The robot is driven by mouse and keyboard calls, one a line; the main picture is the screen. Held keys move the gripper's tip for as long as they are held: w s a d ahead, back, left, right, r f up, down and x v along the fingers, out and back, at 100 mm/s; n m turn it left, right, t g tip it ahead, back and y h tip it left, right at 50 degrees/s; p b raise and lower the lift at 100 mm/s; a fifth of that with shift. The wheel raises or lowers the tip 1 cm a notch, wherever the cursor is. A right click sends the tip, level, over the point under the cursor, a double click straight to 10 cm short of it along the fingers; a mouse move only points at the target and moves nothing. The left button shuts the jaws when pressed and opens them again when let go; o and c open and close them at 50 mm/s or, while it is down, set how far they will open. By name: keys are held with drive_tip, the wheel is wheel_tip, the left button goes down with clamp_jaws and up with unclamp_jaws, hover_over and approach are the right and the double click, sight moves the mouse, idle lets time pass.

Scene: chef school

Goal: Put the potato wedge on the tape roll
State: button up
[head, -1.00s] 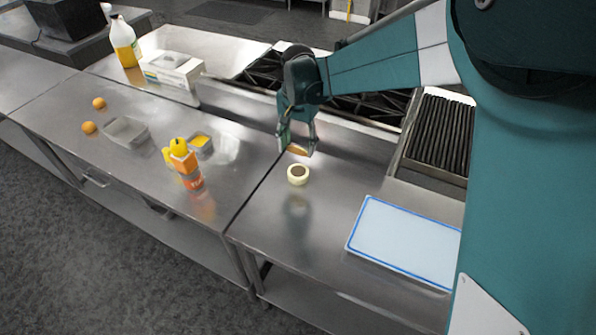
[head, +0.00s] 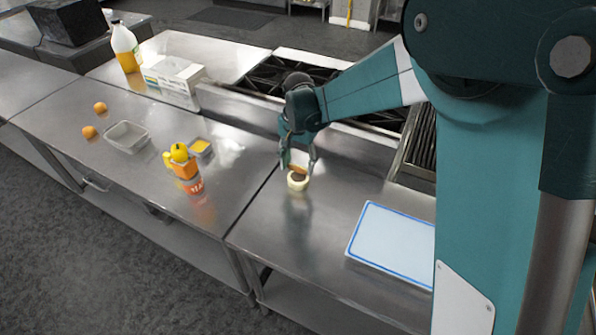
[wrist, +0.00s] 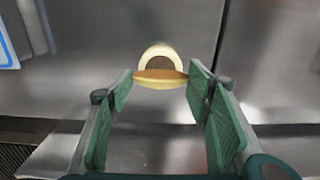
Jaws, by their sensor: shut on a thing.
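The tape roll (head: 297,184) is a cream ring with a dark centre, lying flat on the steel counter. It also shows in the wrist view (wrist: 160,52), partly covered by the wedge. The potato wedge (wrist: 160,78) is orange-brown and held between the two green fingers of my gripper (wrist: 160,88). In the head view the wedge (head: 298,169) is over the back part of the tape roll, just below my gripper (head: 298,165). I cannot tell whether the wedge touches the roll.
A white board with a blue edge (head: 393,245) lies to the right. The stove (head: 270,75) is behind. Counter in front of the roll is clear.

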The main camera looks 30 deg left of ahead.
sight(298, 171)
drive_tip(key=shift+f, duration=1.85)
drive_tip(key=shift+f, duration=0.1)
drive_tip(key=o, duration=0.9)
drive_tip(key=shift+c, duration=0.2)
wheel_tip(298, 171, up, 12)
drive_tip(key=shift+r, duration=0.15)
drive_tip(key=shift+d, duration=0.15)
